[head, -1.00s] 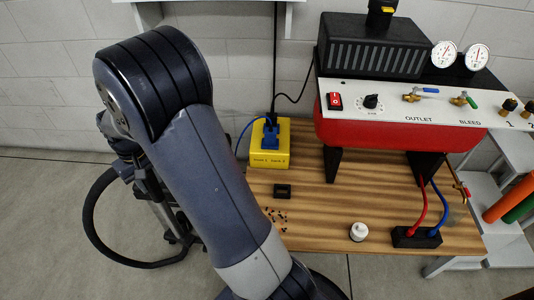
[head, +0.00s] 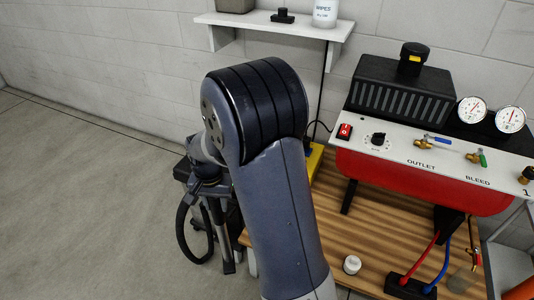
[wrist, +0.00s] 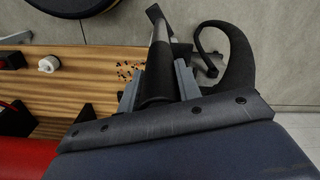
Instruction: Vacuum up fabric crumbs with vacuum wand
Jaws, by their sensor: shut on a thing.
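In the wrist view, my gripper (wrist: 157,88) is shut on the dark vacuum wand (wrist: 160,55), with one grey finger on each side of it. The wand's narrow end points to the top of the picture. The dark fabric crumbs (wrist: 127,70) lie scattered on the wooden table (wrist: 95,60), just left of the wand. The wand's height above the table is hard to tell. A black hose (wrist: 238,60) curves to the right of the wand. A black hose loop (head: 181,232) hangs left of the arm.
A small white knob-like piece (head: 352,264) stands on the table, also in the wrist view (wrist: 48,64). A black block (head: 408,288) with red and blue leads is nearby. The red machine (head: 420,180) fills the table's back. Open floor (head: 90,190) lies left.

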